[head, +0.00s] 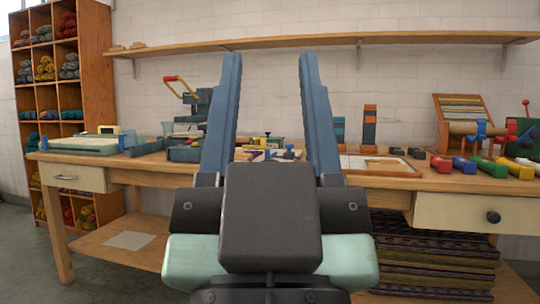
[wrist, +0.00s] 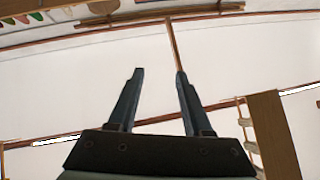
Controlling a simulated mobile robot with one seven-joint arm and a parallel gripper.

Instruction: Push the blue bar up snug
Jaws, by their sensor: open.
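My gripper (head: 268,58) is open and points upward in front of the bench in the head view. Its two long blue-grey fingers stand apart with nothing between them. The wrist view also shows the open gripper (wrist: 158,72) empty, against a pale surface. A short blue bar with thick ends (head: 465,166) lies on the bench at right, among similar red, green and yellow ones. A dark blue strip (head: 147,148) lies by the pale tray at left. I cannot tell which blue piece is the task's bar. My gripper is apart from both and hides part of the bench middle.
The wooden bench (head: 399,182) spans the view. A pale green tray (head: 84,146) is at left, a wooden-framed board (head: 378,165) right of my gripper. A small loom-like stand (head: 462,115) is at back right. A shelf of skeins (head: 68,85) stands far left.

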